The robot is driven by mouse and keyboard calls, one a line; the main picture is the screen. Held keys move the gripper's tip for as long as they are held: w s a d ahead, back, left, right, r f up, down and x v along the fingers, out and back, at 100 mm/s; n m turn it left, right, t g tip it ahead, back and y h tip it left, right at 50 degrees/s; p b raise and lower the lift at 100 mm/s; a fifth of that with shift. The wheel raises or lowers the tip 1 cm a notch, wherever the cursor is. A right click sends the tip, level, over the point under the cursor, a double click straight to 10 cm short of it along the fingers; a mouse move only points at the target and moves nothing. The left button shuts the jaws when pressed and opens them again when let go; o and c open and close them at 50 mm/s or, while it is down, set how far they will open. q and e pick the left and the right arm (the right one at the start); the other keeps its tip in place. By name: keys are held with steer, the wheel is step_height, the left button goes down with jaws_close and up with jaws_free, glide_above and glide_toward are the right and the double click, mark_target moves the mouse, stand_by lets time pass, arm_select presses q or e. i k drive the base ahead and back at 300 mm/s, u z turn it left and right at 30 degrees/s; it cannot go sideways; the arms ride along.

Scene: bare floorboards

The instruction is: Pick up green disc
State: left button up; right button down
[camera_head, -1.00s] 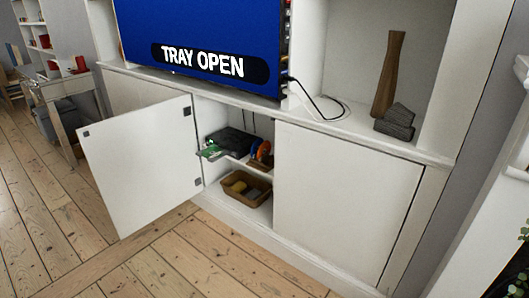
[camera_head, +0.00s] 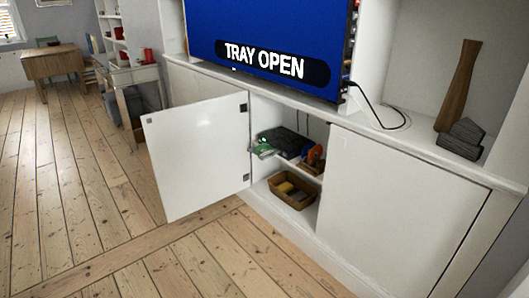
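A small green item (camera_head: 265,151), too small to make out as a disc for sure, lies at the front left of a black player (camera_head: 284,140). The player sits on the middle shelf (camera_head: 296,165) inside the open cabinet. The TV screen (camera_head: 262,60) above reads "TRAY OPEN". Neither of my grippers is in view.
The white cabinet door (camera_head: 198,155) stands swung open to the left of the shelves. Orange and brown items (camera_head: 313,157) stand right of the player. A brown basket (camera_head: 292,192) with items sits below. The floorboards (camera_head: 200,255) in front are clear.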

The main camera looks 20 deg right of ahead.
mark_target(263, 150)
steer(key=u, duration=0.45)
steer(key=i, duration=1.95)
steer(key=z, duration=1.25)
steer(key=i, duration=0.9)
steer(key=z, duration=0.7)
steer(key=i, duration=0.35)
